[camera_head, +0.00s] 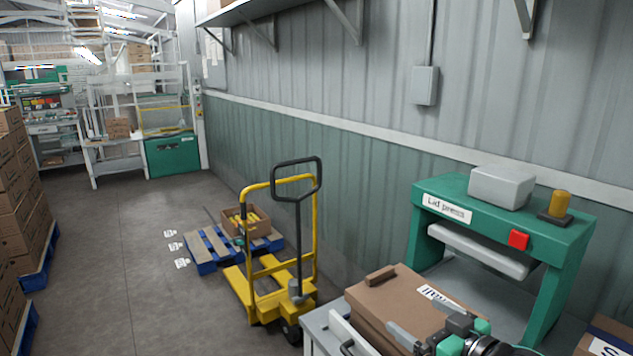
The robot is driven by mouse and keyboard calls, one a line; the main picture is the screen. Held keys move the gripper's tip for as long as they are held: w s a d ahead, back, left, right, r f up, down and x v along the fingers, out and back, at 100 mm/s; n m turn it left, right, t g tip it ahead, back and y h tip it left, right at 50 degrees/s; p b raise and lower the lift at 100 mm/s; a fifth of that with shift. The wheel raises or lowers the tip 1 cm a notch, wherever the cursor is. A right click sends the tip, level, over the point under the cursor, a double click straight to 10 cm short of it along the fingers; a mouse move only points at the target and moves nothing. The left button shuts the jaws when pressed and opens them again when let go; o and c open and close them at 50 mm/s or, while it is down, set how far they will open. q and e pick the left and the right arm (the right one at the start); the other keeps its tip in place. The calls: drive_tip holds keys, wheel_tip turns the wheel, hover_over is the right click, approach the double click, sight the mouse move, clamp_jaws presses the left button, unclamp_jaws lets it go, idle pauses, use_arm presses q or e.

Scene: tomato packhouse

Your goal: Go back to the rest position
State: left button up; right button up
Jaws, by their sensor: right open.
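My right gripper (418,337) is at the bottom edge, right of centre, in front of a closed brown cardboard box (385,298) with a white label. It is open, with no object visible between its fingers; part of it is cut off by the frame. I cannot tell whether it touches the box. My left gripper is not in view.
A green lid press (430,190) with a red button (518,239) stands behind the box at the right. A yellow pallet truck (262,285) stands left of it, near a blue pallet (200,262). Stacked cartons (22,190) line the left edge. The middle floor is clear.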

drive_tip(key=s+f+m+g+h, duration=0.1)
drive_tip(key=s+f+g+h, duration=0.1)
drive_tip(key=s+f, duration=0.4)
drive_tip(key=s+f+m+g+h, duration=0.1)
drive_tip(key=s+f+h, duration=0.15)
drive_tip(key=f, duration=0.65)
drive_tip(key=s+d+f+m+g+h, duration=0.15)
drive_tip(key=s+f+g, duration=0.35)
drive_tip(key=s, duration=0.5)
drive_tip(key=s+d+f+m+g+h, duration=0.1)
drive_tip(key=s+d+f+g+h, duration=0.1)
drive_tip(key=s+f, duration=0.65)
drive_tip(key=s+f+g, duration=0.2)
drive_tip(key=s+f, duration=0.1)
drive_tip(key=f, duration=2.6)
drive_tip(key=s+d+f, duration=0.3)
drive_tip(key=s+f, duration=1.6)
drive_tip(key=shift+f+n+g, duration=0.4)
drive_tip(key=shift+n, duration=0.05)
drive_tip(key=shift+s, duration=0.15)
